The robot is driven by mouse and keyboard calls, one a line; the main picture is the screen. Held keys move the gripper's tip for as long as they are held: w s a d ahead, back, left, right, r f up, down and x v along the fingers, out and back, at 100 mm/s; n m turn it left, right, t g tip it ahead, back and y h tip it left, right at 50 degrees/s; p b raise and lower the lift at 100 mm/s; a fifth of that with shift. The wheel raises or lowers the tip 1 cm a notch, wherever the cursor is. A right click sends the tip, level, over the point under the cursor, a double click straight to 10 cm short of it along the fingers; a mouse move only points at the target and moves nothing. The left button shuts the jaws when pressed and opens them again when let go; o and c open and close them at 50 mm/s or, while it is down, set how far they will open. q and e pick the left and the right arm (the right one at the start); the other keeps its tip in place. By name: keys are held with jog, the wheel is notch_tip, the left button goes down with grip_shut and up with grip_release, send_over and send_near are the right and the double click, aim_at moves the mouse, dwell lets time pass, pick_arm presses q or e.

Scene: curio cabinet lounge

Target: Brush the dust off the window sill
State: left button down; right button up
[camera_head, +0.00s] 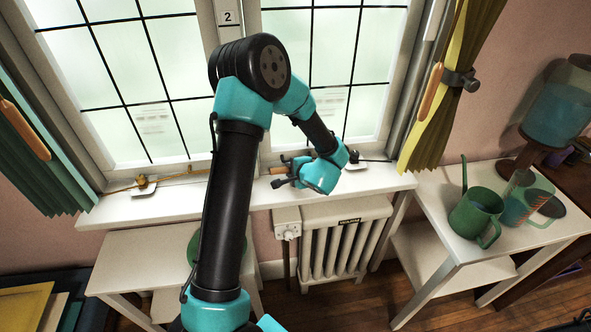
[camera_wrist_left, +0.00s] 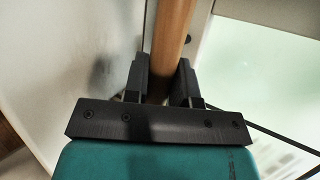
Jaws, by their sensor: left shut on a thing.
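The white window sill (camera_head: 375,181) runs below the closed window. My left gripper (camera_head: 282,171) is over the middle of the sill, low and close to it. It is shut on a wooden handle (camera_head: 276,171), which also stands between the two black fingers (camera_wrist_left: 164,88) in the left wrist view, where the handle (camera_wrist_left: 173,35) runs up out of the picture. I take it to be the brush; its bristles are not visible. I cannot make out dust on the sill. My left arm hides part of the sill. My right gripper is not in view.
Brass window latches (camera_head: 144,183) sit at the sill's back edge. A radiator (camera_head: 338,240) is below it. Curtains (camera_head: 445,100) hang on both sides.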

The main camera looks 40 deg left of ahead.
pick_arm(q)
jog(key=shift+s+d+f, duration=0.2)
jog(key=shift+s+d, duration=1.1)
jog(key=shift+d, duration=0.15)
jog(key=shift+s+d, duration=1.25)
jog(key=shift+d, duration=0.2)
jog(key=shift+r, duration=0.1)
jog(key=shift+a, duration=0.1)
jog(key=shift+s+a+r, duration=0.15)
jog(key=shift+s+a, duration=0.45)
jog(key=shift+s, duration=0.05)
jog(key=shift+w, duration=0.1)
jog(key=shift+w+a, duration=1.2)
jog(key=shift+a, duration=0.2)
